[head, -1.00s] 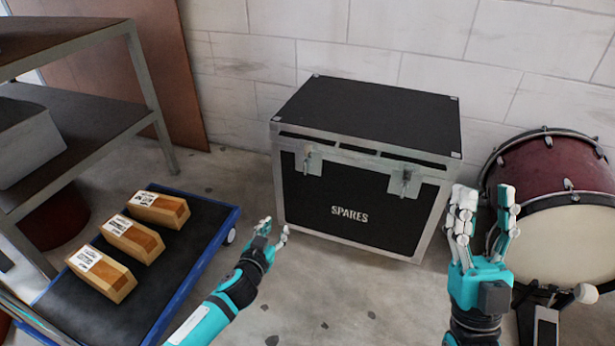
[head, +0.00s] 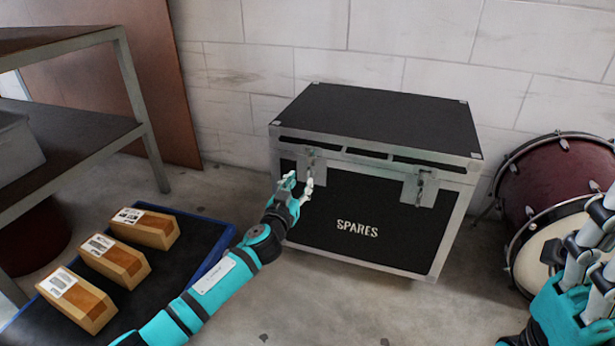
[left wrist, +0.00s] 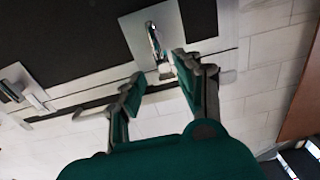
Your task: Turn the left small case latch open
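The black case marked SPARES (head: 358,260) stands on the floor with its lid shut. Its left latch (head: 313,160) is a metal plate with a small handle on the upper front, partly covered by my left gripper (head: 299,184). In the left wrist view the left latch (left wrist: 153,38) shows its silver handle just beyond my left fingertips (left wrist: 160,82). The left fingers are apart, with nothing between them, and no clear contact shows. My right gripper (head: 592,232) is open and empty at the right edge, away from the case.
The right latch (head: 419,188) is on the same front. A red drum (head: 556,178) stands right. Floor before the case is clear.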

